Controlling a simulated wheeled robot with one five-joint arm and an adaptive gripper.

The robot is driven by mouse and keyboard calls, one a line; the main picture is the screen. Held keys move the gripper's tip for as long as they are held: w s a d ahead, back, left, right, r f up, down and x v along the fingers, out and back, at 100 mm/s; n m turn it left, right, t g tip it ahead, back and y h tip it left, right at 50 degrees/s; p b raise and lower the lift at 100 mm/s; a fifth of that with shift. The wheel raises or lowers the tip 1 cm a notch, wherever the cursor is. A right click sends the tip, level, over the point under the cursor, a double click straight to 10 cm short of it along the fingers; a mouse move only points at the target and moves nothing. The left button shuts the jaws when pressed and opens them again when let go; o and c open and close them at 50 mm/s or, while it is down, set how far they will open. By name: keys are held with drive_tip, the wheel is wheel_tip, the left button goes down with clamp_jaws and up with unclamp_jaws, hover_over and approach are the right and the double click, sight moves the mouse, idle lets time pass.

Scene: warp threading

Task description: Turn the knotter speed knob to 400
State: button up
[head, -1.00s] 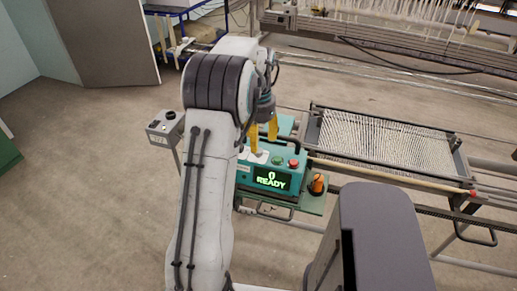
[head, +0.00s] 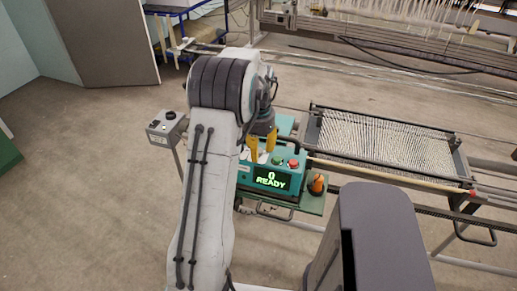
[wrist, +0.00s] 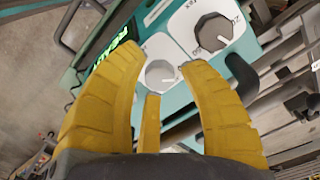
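The teal knotter (head: 289,182) has a display (head: 271,178) reading 0 READY. In the wrist view, a grey knob (wrist: 160,76) on a white plate lies just beyond and between my fingertips. A second grey knob (wrist: 213,31) with a white pointer line sits on another white plate, further up and right. The lettering is too small or cut off to tell which knob sets speed. My gripper (wrist: 161,65) is open, its yellow fingers apart and empty. Contact with the nearer knob cannot be told. In the head view my gripper (head: 262,150) is over the knotter's left part and hides the knobs.
A green button (head: 277,160) and a red button (head: 293,164) are on the knotter's top. An orange-topped object (head: 317,184) stands at its right end. A warp frame (head: 385,138) lies to the right. A small control box (head: 166,126) stands on a post left.

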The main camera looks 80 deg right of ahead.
sight(259, 150)
clamp_jaws()
drive_tip(key=shift+m, duration=0.8)
drive_tip(key=shift+o, duration=1.7)
unclamp_jaws()
wheel_tip(259, 150, up, 12)
drive_tip(key=shift+c, duration=0.3)
